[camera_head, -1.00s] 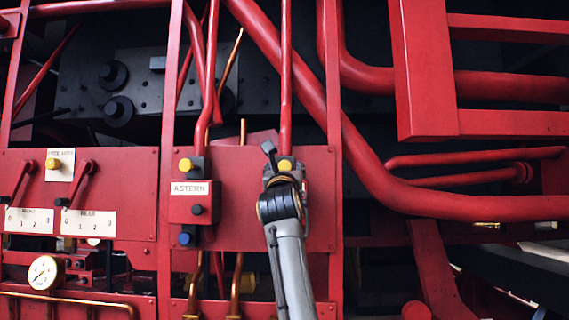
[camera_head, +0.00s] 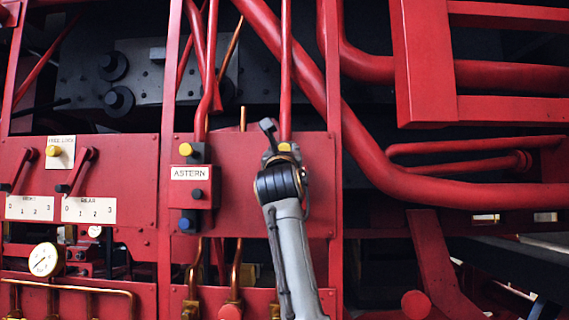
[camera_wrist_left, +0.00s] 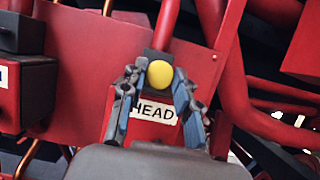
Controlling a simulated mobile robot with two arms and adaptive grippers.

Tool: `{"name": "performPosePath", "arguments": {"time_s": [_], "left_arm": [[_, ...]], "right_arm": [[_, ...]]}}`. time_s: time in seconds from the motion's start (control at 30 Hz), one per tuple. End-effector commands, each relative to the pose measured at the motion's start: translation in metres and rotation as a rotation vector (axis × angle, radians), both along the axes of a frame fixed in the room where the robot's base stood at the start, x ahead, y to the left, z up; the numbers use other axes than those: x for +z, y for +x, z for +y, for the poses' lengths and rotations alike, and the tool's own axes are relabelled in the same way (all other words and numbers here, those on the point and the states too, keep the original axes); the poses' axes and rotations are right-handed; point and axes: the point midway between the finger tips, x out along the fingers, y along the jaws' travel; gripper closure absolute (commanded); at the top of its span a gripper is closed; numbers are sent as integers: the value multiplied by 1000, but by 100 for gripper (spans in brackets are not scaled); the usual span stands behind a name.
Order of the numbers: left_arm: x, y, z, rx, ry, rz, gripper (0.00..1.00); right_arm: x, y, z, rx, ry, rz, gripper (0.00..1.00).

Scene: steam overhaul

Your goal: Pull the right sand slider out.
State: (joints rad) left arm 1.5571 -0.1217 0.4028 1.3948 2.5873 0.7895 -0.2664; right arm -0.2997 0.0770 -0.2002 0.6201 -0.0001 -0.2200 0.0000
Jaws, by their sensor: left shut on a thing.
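The right yellow knob (camera_wrist_left: 160,73) sits above a box with a white label (camera_wrist_left: 153,108) reading "HEAD", its first letter hidden. In the left wrist view the knob lies between the two fingers of my left gripper (camera_wrist_left: 158,77), which is shut on it. In the head view my left gripper (camera_head: 275,145) is at the right knob (camera_head: 284,147), on the red panel (camera_head: 236,215), and covers most of the box below it. The matching left yellow knob (camera_head: 186,149) sits above the box labelled ASTERN (camera_head: 190,172). My right gripper is not in view.
Red vertical pipes (camera_head: 286,80) run above the panel and copper pipes (camera_head: 237,275) below it. A thick red pipe (camera_head: 400,185) curves past on the right. Red levers (camera_head: 83,165) and a pressure gauge (camera_head: 45,259) are at the left.

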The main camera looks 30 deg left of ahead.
Motion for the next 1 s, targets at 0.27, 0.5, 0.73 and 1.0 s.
{"name": "performPosePath", "arguments": {"time_s": [0.27,0.5,0.73,1.0], "left_arm": [[-1,-8,-6,0,-1,2,100],[-1,-8,-5,0,-2,3,55],[-1,-8,-5,0,-1,2,47],[-4,-14,-10,0,-1,0,47]], "right_arm": [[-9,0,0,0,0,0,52],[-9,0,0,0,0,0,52],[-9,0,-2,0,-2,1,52],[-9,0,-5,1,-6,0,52]]}}
